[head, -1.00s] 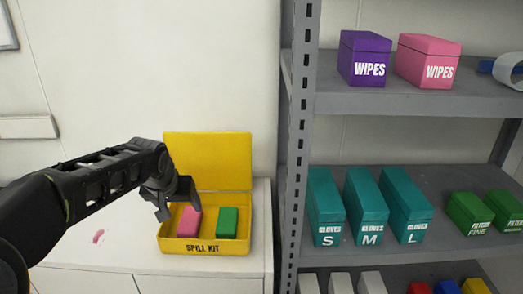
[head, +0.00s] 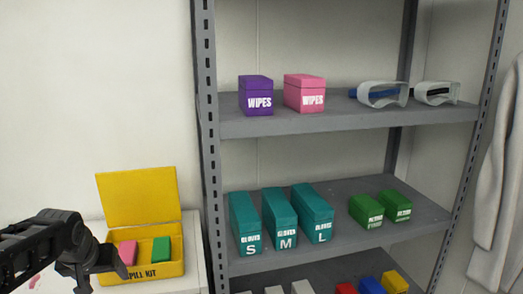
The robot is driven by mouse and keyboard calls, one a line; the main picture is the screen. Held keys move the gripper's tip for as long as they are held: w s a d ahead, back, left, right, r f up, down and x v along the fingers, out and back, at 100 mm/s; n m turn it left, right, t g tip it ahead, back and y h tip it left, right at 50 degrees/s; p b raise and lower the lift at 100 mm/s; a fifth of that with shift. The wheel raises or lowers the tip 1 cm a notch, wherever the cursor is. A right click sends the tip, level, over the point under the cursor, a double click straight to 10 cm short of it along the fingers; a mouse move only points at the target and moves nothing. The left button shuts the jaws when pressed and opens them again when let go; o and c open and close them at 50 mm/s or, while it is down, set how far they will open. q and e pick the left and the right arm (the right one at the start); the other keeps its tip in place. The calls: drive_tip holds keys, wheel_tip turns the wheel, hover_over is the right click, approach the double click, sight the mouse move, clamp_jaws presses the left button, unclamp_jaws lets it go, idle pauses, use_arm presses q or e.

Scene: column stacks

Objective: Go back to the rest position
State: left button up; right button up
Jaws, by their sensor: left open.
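My left gripper (head: 112,279) is at the lower left in the head view, just left of the yellow spill kit box. It is open, and I see nothing between its fingers. The spill kit (head: 176,268) stands on the white counter with its lid raised. A pink block (head: 128,252) and a green block (head: 161,250) sit side by side inside it. The gripper partly overlaps the kit's left edge in the picture; I cannot tell whether they touch. My right gripper is not in view.
A grey shelf unit (head: 345,119) stands right of the counter (head: 194,251). It holds purple wipes (head: 256,97), pink wipes (head: 305,94), goggles (head: 383,95), teal glove boxes (head: 276,217) and green filter boxes (head: 365,210). A pale coat (head: 497,180) hangs at the far right. A pink smear marks the counter.

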use_arm(q)
drive_tip(key=s+d+f+m+g+h, duration=0.1)
drive_tip(key=d+f+h, duration=0.2)
drive_tip(key=d+f, duration=0.95)
drive_tip(key=s+d+f+m+g+h, duration=0.1)
drive_tip(key=s+d+f+h, duration=0.1)
drive_tip(key=d+f, duration=1)
drive_tip(key=s+d+f+g, duration=0.1)
drive_tip(key=s+d+f, duration=0.2)
drive_tip(key=s+f, duration=0.2)
drive_tip(key=s+d+f+g, duration=0.1)
drive_tip(key=s+d+f, duration=0.2)
drive_tip(key=s+f, duration=0.3)
drive_tip(key=s+d+f+g+h, duration=0.1)
drive_tip(key=s+d+f, duration=0.2)
drive_tip(key=s+f, duration=0.3)
drive_tip(key=s, duration=0.3)
drive_tip(key=shift+f, duration=0.15)
drive_tip(key=shift+o, duration=0.3)
drive_tip(key=shift+d, duration=0.1)
drive_tip(key=shift+o, duration=0.2)
